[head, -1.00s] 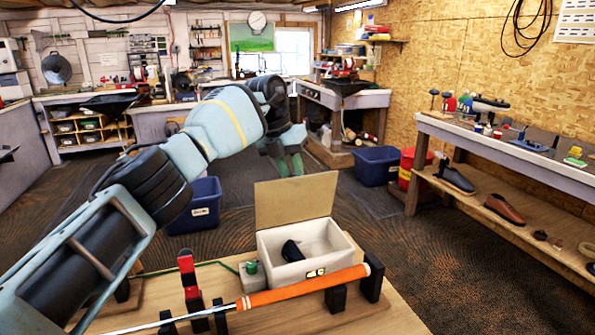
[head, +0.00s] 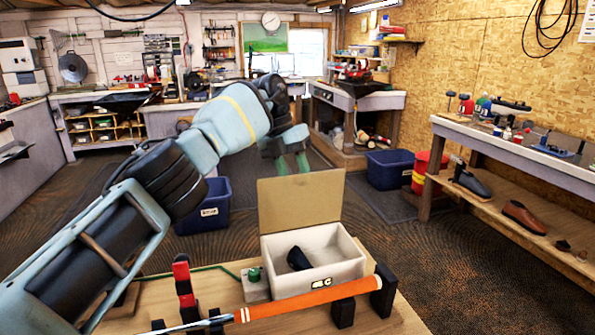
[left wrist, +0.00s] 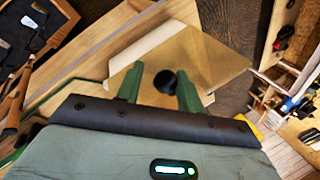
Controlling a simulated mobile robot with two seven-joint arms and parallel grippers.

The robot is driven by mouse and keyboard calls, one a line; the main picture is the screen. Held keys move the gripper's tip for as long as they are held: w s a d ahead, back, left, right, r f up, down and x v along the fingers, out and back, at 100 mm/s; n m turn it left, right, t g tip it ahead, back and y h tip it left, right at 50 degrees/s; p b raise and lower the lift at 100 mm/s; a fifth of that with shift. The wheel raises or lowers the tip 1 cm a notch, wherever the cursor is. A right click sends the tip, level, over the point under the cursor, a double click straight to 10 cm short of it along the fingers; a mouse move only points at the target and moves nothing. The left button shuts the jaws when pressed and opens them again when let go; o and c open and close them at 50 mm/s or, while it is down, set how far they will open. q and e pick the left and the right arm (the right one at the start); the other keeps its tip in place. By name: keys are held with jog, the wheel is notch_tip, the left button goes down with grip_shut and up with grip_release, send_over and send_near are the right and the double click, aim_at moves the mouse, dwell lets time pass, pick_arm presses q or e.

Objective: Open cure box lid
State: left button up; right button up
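The cure box (head: 335,276) is a white open-topped bin on the wooden bench. Its tan lid (head: 300,200) stands upright at the back edge, and the inside shows. A dark curved object (head: 298,258) is inside. My left arm reaches over from the left. My left gripper (head: 291,163) has green fingers, just above and seemingly beyond the lid's top edge; contact cannot be told. In the left wrist view its fingers (left wrist: 160,88) are apart over a tan panel (left wrist: 205,62), apparently the lid. A dark round thing (left wrist: 164,81) shows between them. My right gripper is out of view.
A club with an orange grip (head: 310,298) lies across black supports (head: 383,290) in front of the box. A red clamp-like piece (head: 182,275) stands left of it. A small grey block with a green knob (head: 255,280) sits beside the box. Blue bins (head: 390,168) stand on the floor.

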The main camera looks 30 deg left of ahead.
pick_arm(q)
jog(key=o, duration=0.3)
jog(key=shift+a+f, duration=0.2)
jog(key=shift+a, duration=0.1)
jog(key=shift+r, duration=0.1)
jog(key=shift+d+r, duration=0.2)
jog(key=shift+r, duration=0.1)
